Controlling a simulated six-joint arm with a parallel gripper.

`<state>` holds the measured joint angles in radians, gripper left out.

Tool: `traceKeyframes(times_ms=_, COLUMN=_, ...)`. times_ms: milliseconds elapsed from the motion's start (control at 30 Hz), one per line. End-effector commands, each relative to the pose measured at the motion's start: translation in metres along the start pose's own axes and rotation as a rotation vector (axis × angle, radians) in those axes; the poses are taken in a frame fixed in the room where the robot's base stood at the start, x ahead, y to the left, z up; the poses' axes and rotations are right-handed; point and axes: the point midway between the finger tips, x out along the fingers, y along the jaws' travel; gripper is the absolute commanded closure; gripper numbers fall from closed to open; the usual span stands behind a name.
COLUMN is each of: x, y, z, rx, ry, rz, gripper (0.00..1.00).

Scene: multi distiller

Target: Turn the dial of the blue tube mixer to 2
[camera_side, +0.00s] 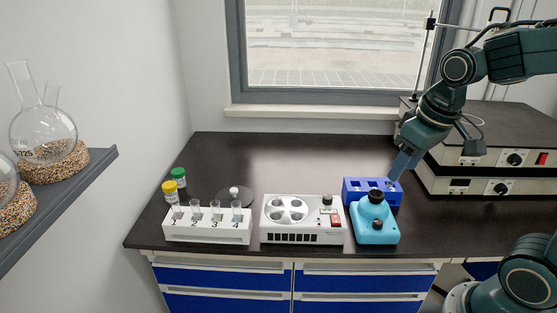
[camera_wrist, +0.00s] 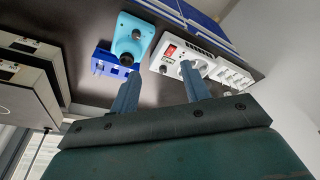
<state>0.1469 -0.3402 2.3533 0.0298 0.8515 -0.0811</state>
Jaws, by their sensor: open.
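The blue tube mixer (camera_side: 374,231) is a light blue box with a black cup on top, at the front of the bench in the side view. Its small dark dial (camera_side: 377,224) is on the front face; the number it points to is too small to read. In the wrist view the mixer (camera_wrist: 124,44) is upside down at the upper middle, beyond the fingers. My gripper (camera_side: 402,168) is above and behind the mixer, over the dark blue rack, touching neither as far as I can tell. In the wrist view my gripper (camera_wrist: 160,70) is open and empty.
The dark blue rack (camera_side: 356,189) stands right behind the mixer. A white device (camera_side: 277,229) with a red switch is left of it, then a white rack of numbered tubes (camera_side: 180,231). Stacked grey devices (camera_side: 445,181) stand at right. The bench behind the white device is clear.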

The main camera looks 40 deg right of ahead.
Motion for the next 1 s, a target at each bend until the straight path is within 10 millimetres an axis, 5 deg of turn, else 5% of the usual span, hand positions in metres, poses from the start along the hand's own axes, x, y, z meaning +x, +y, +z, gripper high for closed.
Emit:
traceKeyframes(times_ms=600, x=0.096, y=0.059, z=-0.039, rx=0.085, ry=-0.241, rz=0.027, gripper=0.54)
traceKeyframes(times_ms=1000, x=0.115, y=0.07, z=-0.041, rx=0.1, ry=-0.28, rz=0.028, gripper=0.54)
